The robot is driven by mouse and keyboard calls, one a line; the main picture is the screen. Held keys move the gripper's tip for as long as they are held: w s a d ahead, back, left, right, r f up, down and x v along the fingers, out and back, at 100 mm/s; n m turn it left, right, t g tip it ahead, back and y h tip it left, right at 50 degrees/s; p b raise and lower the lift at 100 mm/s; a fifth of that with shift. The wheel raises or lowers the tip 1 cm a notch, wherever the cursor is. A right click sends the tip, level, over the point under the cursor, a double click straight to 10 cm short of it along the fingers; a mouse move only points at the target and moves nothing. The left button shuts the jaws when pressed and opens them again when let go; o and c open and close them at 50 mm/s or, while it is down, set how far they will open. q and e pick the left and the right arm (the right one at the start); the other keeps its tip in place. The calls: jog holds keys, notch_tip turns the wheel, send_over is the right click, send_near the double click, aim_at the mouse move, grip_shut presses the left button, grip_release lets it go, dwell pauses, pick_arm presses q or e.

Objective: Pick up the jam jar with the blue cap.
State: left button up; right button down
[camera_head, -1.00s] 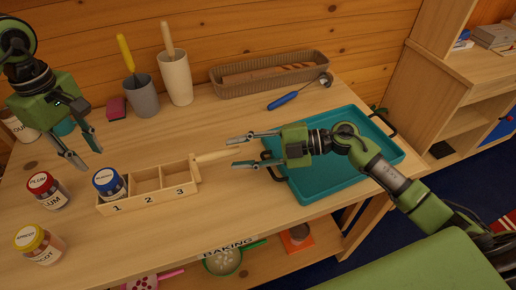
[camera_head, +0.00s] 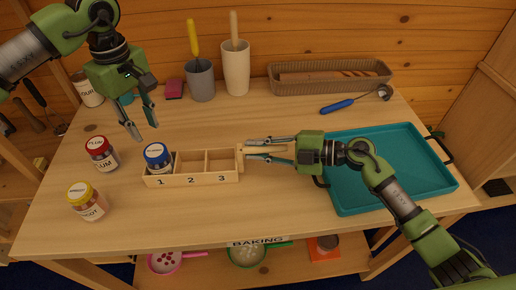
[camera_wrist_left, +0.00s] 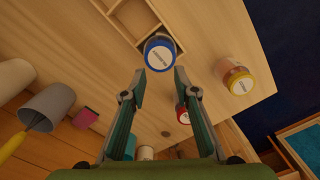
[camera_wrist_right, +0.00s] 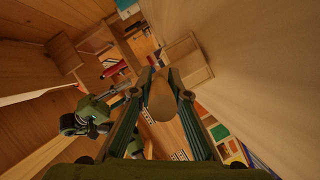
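The jam jar with the blue cap (camera_head: 158,156) stands in compartment 1 of the wooden box (camera_head: 192,181); compartments 2 and 3 are empty. My left gripper (camera_head: 146,132) is open and empty, above and behind the jar. In the left wrist view the blue cap (camera_wrist_left: 160,52) lies beyond the open fingertips (camera_wrist_left: 160,74). My right gripper (camera_head: 251,149) has its fingers on either side of the box's wooden handle (camera_head: 262,150) and looks shut on it. The handle (camera_wrist_right: 163,100) also fills the gap between the fingers in the right wrist view.
A red-capped plum jar (camera_head: 103,155) and a yellow-capped apricot jar (camera_head: 88,203) stand left of the box. A teal tray (camera_head: 350,200) is at the right. Cups (camera_head: 201,80), a pink sponge (camera_head: 174,88) and a basket (camera_head: 330,87) line the back. The table front is clear.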

aim_at(155, 152)
pick_arm(q)
jog(key=o, duration=1.1)
jog(key=shift+s+d+f+m+t+y, duration=0.1)
jog(key=shift+s+f+m+t+y, duration=0.35)
jog(key=shift+s+m, duration=0.35)
jog(key=s+d+m+t, duration=0.2)
jog(key=s+m+t, duration=0.3)
jog(key=m, duration=0.2)
jog(key=shift+t+y, duration=0.25)
jog(key=x, duration=0.6)
jog(key=shift+w+r, duration=0.1)
jog(key=shift+w, duration=0.2)
jog(key=x, duration=0.2)
jog(key=a+x, duration=0.1)
jog(key=x, duration=0.1)
jog(key=shift+w+f, duration=0.35)
jog(key=shift+f, duration=0.1)
